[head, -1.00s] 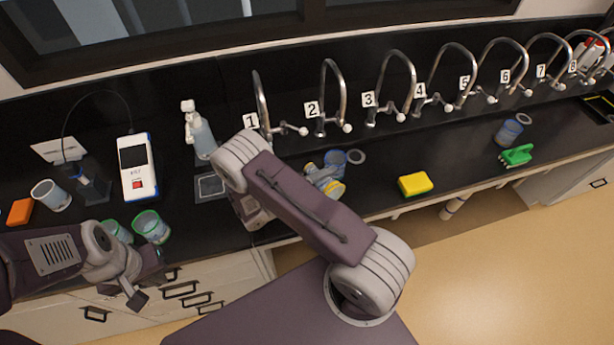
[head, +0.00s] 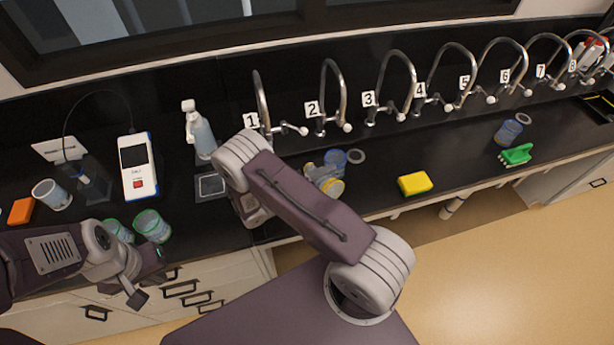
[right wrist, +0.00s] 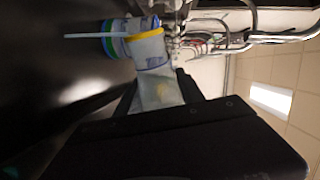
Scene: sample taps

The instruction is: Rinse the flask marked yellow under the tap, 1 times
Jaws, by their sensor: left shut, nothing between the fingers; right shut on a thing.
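The yellow-marked flask (head: 331,188) is clear with a yellow rim and lies tilted over the counter, partly behind my right forearm. In the right wrist view its yellow band (right wrist: 147,35) and clear body stand out from between my dark right fingers (right wrist: 158,92), which are shut on it. My right gripper is hidden behind the arm in the head view. Tap 1 (head: 262,105) and tap 2 (head: 333,90) stand behind the flask. My left gripper (head: 146,278) is shut and empty at the counter's front edge, below the green-rimmed flasks.
A blue flask (head: 336,159) is close behind the held one. Green-rimmed flasks (head: 151,227), a meter (head: 137,170) and a spray bottle (head: 202,138) stand left.

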